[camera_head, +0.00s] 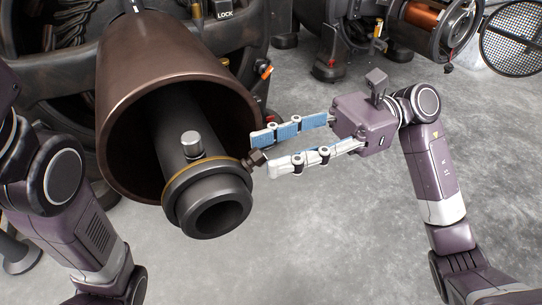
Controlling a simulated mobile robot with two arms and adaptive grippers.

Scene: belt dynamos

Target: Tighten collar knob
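A dark tube (213,211) sticks out of the open end of a large brown cylinder (165,62). A collar with a thin gold ring (172,188) sits around the tube near its open end. A small dark knob (254,159) stands out from the collar's right side. A silver, round-topped knob (190,143) stands on top of the tube. My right gripper (261,152) reaches in from the right, its blue-padded fingers apart. Its fingertips are at the dark knob, one above and one below; I cannot tell whether they touch it. My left arm shows at the left, but its gripper is out of view.
Dark machinery stands behind the cylinder, with a lever marked LOCK (224,10) and an orange-tipped part (263,69). Another machine with a copper coil (427,14) and a round mesh screen (513,38) are at the upper right. The grey floor (340,235) below my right gripper is clear.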

